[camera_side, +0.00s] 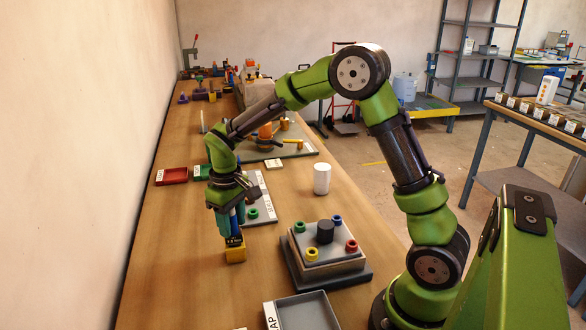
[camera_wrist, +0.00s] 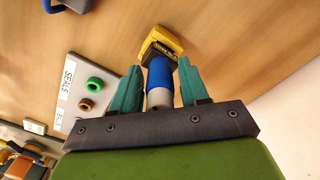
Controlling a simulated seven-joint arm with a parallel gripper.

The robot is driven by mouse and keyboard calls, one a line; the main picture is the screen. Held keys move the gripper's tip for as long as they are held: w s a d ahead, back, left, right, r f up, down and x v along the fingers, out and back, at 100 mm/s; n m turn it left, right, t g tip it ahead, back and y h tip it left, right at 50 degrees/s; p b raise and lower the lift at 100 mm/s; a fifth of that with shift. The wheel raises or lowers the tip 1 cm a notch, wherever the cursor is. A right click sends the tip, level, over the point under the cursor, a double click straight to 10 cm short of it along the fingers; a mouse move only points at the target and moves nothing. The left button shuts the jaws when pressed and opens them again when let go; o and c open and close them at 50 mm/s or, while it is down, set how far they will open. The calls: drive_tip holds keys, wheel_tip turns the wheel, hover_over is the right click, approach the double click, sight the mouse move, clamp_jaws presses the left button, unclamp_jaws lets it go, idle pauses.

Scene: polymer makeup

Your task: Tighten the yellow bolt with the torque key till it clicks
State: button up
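The torque key appears to be the upright tool with a blue handle (camera_wrist: 160,78) and grey end, standing in a yellow holder (camera_side: 235,254); the holder also shows in the wrist view (camera_wrist: 164,41). My gripper (camera_wrist: 162,85) points down over it, its teal fingers on either side of the handle. Narrow gaps show between fingers and handle. In the side view my gripper (camera_side: 233,222) partly hides the tool. The yellow bolt (camera_side: 312,254) is at the front corner of a grey block (camera_side: 328,270), apart from the gripper.
Green, blue and red bolts sit at the block's other corners, around a black knob (camera_side: 325,231). A white cup (camera_side: 321,179) stands behind it. A grey tray (camera_side: 308,312) lies in front. A seals plate (camera_wrist: 75,92) lies beside the holder; a red tray (camera_side: 172,176) is farther back.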

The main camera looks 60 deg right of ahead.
drive_tip(key=shift+o, duration=1)
wheel_tip(320, 180, up, 17)
drive_tip(key=s+a+m+t+y, duration=0.1)
drive_tip(key=s+m+t, duration=0.1)
drive_tip(key=s, duration=0.7)
drive_tip(key=s+a+f+m+t+y, duration=0.1)
drive_tip(key=s+t, duration=0.4)
drive_tip(key=s, duration=0.5)
drive_tip(key=shift+s+a+m, duration=0.2)
drive_tip(key=shift+a+m, duration=0.1)
drive_tip(key=shift+m, duration=0.2)
drive_tip(key=shift+f, duration=0.1)
